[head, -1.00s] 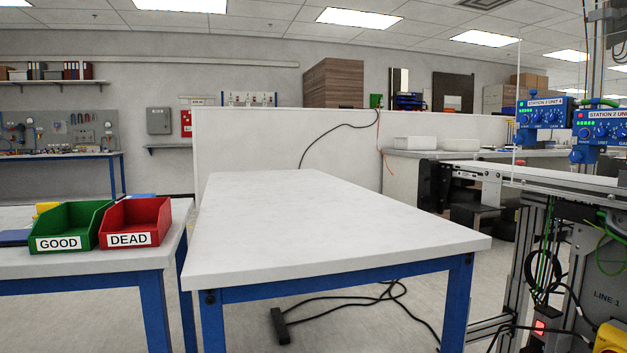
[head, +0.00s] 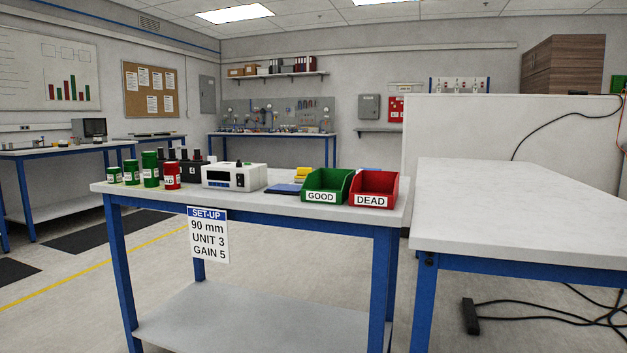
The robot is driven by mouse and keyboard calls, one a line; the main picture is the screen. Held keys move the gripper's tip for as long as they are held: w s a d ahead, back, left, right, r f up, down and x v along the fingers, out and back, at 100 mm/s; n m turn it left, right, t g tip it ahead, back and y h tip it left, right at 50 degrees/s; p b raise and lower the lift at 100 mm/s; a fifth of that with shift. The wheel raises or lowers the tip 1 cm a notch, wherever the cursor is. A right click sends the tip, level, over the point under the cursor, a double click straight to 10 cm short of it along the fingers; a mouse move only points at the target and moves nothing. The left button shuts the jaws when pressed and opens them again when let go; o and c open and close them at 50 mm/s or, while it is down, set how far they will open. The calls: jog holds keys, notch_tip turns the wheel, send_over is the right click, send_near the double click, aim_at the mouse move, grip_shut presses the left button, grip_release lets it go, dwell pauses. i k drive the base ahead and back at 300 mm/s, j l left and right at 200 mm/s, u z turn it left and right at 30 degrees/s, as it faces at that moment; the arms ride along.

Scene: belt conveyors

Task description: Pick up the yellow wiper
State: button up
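A small yellow item (head: 302,173) lies on the set-up bench (head: 240,200), just behind and left of the green GOOD bin (head: 322,197). The bin partly hides it, and it is too small here to tell if it is the yellow wiper. A flat dark blue item (head: 283,188) lies in front and to the left of it. My gripper is not in view.
The red DEAD bin (head: 374,201) stands right of the green bin. A white meter (head: 235,177) and several green and red containers stand to the left. A bare white table (head: 530,205) is at right, with a black cable and power strip (head: 470,316) beneath.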

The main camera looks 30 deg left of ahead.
aim_at(302, 171)
jog(key=u, duration=1.15)
jog(key=i+j+z, duration=0.25)
jog(key=i+j, duration=0.25)
jog(key=i+j+z, duration=0.3)
jog(key=j, duration=0.25)
jog(key=i, duration=0.1)
